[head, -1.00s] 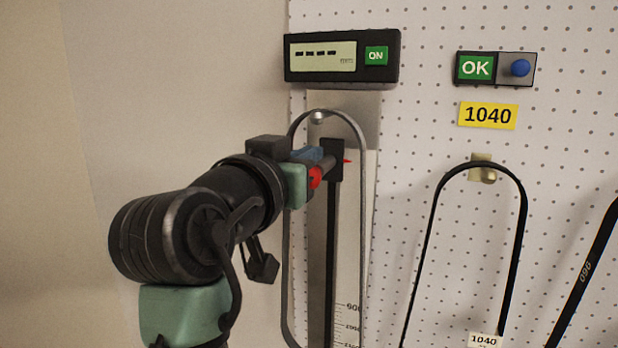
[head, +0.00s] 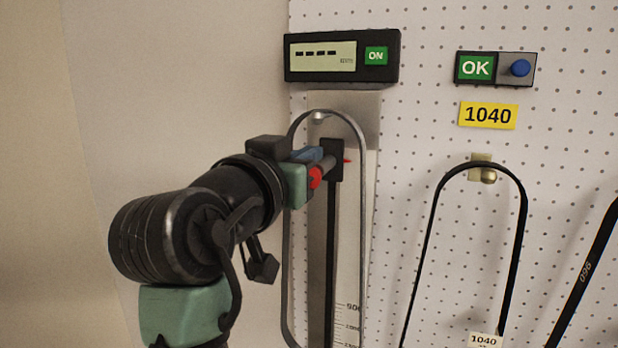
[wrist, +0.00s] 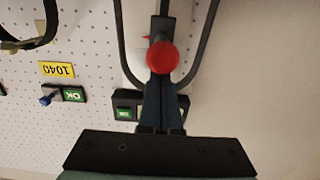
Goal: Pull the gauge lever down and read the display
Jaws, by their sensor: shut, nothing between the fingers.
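The gauge lever is a black slider block (head: 333,160) with a red-ended grey handle (head: 316,177), near the top of a dark vertical rail. A small red pointer sits at its right side. The display box (head: 342,56) above shows dashes and a green ON label. My gripper (head: 316,156) is shut and empty at the lever handle. In the wrist view the red knob (wrist: 162,57) lies just beyond the tips of my gripper (wrist: 161,84). I cannot tell whether they touch. The wrist picture is upside down.
A grey belt loop (head: 363,200) hangs around the rail over a scale plate. Another belt (head: 583,272) is at the right edge.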

